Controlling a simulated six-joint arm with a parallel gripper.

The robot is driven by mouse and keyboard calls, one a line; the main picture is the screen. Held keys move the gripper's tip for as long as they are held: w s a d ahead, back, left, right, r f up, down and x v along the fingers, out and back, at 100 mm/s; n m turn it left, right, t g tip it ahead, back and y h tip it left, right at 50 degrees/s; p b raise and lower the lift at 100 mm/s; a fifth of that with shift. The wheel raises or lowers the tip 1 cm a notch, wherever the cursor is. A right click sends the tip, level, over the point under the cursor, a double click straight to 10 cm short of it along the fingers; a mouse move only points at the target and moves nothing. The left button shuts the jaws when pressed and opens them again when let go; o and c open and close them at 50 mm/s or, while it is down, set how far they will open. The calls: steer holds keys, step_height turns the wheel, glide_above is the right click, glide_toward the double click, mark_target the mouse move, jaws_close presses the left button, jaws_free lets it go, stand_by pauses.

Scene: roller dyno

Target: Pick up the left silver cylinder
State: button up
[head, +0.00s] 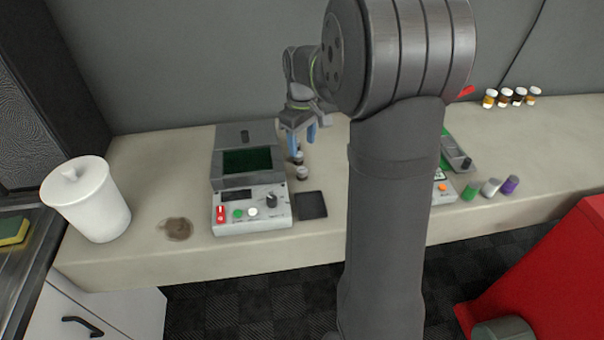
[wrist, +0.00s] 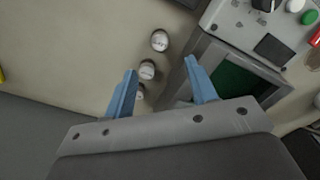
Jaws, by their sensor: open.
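Small silver cylinders with dark bands stand in a row by the dyno machine. In the head view I see one silver cylinder (head: 302,173) and another (head: 297,157) behind it, close under my gripper (head: 302,138). My gripper (wrist: 161,66) has blue fingers, spread apart and empty. The middle cylinder appears between the fingertips, nearer the left finger; I cannot tell the height gap.
The dyno machine (head: 246,139) with a green roller bed and control box (head: 252,220) stands left of the cylinders. A black pad (head: 311,205) lies in front. Green (head: 469,191), silver (head: 490,187) and purple (head: 510,184) cylinders lie right. A white canister (head: 90,205) stands left.

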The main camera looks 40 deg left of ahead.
mark_target(302, 170)
step_height(302, 170, down, 11)
steer(key=shift+r, duration=0.1)
stand_by(0.4)
steer(key=shift+c, duration=0.2)
steer(key=c, duration=1)
